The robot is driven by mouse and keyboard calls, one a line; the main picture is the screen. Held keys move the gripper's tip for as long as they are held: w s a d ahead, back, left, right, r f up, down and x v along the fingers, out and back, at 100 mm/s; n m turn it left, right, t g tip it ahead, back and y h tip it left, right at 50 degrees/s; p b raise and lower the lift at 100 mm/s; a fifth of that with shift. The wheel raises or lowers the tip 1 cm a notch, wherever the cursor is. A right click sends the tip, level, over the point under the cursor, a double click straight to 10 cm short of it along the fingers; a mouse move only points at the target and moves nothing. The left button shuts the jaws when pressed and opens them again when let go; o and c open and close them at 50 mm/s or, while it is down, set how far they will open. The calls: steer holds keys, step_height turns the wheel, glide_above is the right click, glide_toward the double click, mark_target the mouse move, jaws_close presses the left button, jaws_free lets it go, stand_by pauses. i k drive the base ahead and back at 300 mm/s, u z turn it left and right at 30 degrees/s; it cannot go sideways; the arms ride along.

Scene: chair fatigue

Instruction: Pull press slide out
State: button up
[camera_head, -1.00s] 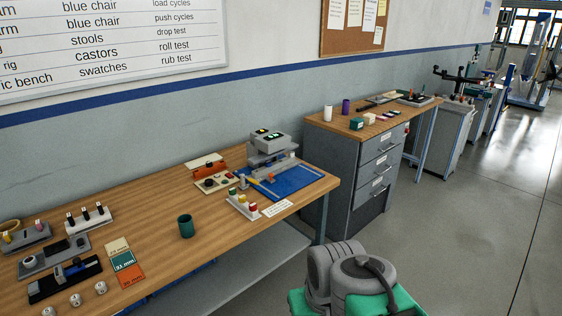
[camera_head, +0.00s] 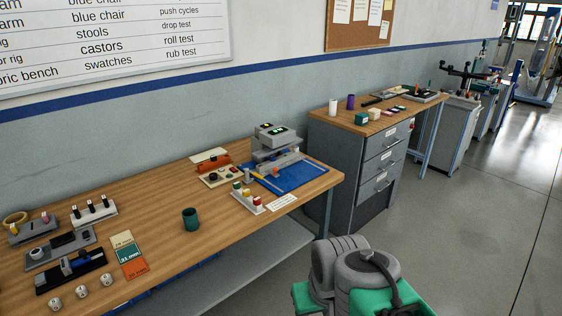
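A small grey press (camera_head: 272,142) with a dark top and lit green displays stands at the back of a blue mat (camera_head: 302,180) on the wooden bench, near its right end. Below its head is a light grey slide or bed part (camera_head: 277,163), with a small orange piece (camera_head: 275,172) at its front. It is too small to tell how far the slide stands out. Grey and green links of my arm show at the bottom right, beyond the bench's front edge. My gripper's fingers are not in view.
A control box (camera_head: 222,177) and a row of coloured knobs (camera_head: 248,197) sit left of the mat. A green cup (camera_head: 190,219) stands on the bench (camera_head: 170,190). A grey drawer cabinet (camera_head: 355,165) stands to the right; open floor (camera_head: 470,225) lies beyond.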

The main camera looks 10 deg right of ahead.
mark_target(265, 169)
steer(key=z, duration=0.25)
steer(key=i, duration=0.8)
steer(key=u, duration=0.5)
steer(key=i, duration=0.95)
steer(key=u, duration=0.7)
